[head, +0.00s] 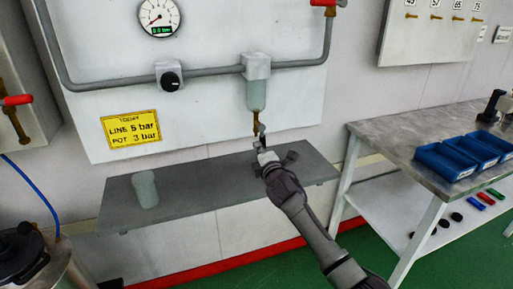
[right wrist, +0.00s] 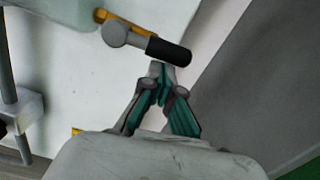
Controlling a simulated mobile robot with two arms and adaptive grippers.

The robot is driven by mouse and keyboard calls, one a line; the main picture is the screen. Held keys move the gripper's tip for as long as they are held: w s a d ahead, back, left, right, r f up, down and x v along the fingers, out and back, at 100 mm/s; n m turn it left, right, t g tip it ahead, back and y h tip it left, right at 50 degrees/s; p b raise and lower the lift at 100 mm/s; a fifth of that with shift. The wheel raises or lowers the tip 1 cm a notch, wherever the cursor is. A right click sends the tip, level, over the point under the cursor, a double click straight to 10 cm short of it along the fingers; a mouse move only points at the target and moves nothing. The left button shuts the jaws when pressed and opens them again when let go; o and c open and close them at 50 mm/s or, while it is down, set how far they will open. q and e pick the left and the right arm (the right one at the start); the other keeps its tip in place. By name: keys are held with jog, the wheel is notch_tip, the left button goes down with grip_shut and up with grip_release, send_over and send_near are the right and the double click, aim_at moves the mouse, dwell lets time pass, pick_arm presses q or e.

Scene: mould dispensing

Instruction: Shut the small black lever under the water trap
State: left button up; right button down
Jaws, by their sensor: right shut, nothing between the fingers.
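The water trap (head: 257,88) hangs on the grey pipe against the white wall panel, with a brass drain valve (head: 256,117) under it. In the right wrist view the small black lever (right wrist: 168,52) sticks out sideways from a grey pivot beside the brass fitting (right wrist: 125,19). My right gripper (head: 262,141) is just below the drain valve. In the right wrist view its fingertips (right wrist: 159,72) are together and empty, right by the underside of the black lever. I cannot tell whether they touch it. My left gripper is not in view.
A grey shelf (head: 220,190) lies below, with a translucent cup (head: 146,188) on its left. A gauge (head: 159,17), a regulator knob (head: 170,79) and a yellow sign (head: 131,129) are on the panel. A steel table (head: 396,131) with blue bins (head: 446,161) stands at right.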

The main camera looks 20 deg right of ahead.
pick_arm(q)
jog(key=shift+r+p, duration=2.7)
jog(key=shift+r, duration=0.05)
pick_arm(e)
jog(key=d+r+n, duration=0.1)
jog(key=d+n, duration=0.2)
jog(key=n, duration=0.5)
jog(key=d+r+n+y, duration=0.1)
jog(key=d+n, duration=0.3)
jog(key=n, duration=0.5)
jog(key=shift+w+d+r+t, duration=0.15)
jog(key=shift+r+t, duration=0.15)
jog(key=shift+r, duration=0.4)
notch_tip(320, 180, down, 5)
jog(key=b, duration=0.5)
pick_arm(q)
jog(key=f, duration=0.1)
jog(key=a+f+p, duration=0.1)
jog(key=p, duration=0.1)
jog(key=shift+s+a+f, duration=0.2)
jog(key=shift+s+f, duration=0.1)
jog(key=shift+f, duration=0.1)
pick_arm(e)
jog(key=s, duration=1.1)
jog(key=shift+d+r, duration=0.2)
